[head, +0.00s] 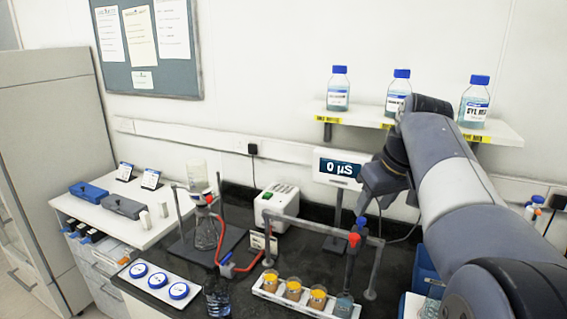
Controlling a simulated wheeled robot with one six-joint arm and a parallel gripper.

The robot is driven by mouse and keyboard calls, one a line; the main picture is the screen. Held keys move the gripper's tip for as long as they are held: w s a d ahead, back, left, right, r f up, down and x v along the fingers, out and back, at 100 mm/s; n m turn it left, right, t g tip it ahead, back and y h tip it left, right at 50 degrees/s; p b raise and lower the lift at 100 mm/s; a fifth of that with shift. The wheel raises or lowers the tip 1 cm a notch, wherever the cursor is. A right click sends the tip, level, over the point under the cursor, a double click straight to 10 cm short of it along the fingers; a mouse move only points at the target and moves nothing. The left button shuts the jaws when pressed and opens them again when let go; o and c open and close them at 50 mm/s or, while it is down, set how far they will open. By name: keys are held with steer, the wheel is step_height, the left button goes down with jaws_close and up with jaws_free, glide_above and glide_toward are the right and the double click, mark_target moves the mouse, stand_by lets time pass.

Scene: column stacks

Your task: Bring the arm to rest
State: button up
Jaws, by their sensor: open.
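My arm reaches in from the lower right and bends down at the wrist in front of the shelf. My gripper (386,204) hangs from it, dark and pointing down, just right of the display reading "0 µS" (340,168). Its jaws are open and I see nothing between them. It is above the right part of a grey frame (320,228); whether they touch cannot be told. Part of the wall and shelf is hidden behind my arm.
Three blue-capped bottles (338,90) stand on the wall shelf (352,115). On the dark bench are a white rack (262,291) with orange-capped vials, a white device (277,203), a flask on a stand (206,232) and a white tray (150,299) with blue-rimmed discs.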

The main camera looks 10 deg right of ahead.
mark_target(358, 241)
steer(key=x, duration=0.8)
steer(key=s+x, duration=0.1)
steer(key=x, duration=0.3)
steer(key=shift+w+f, duration=0.2)
steer(key=shift+f, duration=0.35)
steer(key=shift+f+b, duration=0.65)
steer(key=shift+f, duration=0.15)
steer(key=shift+r, duration=0.1)
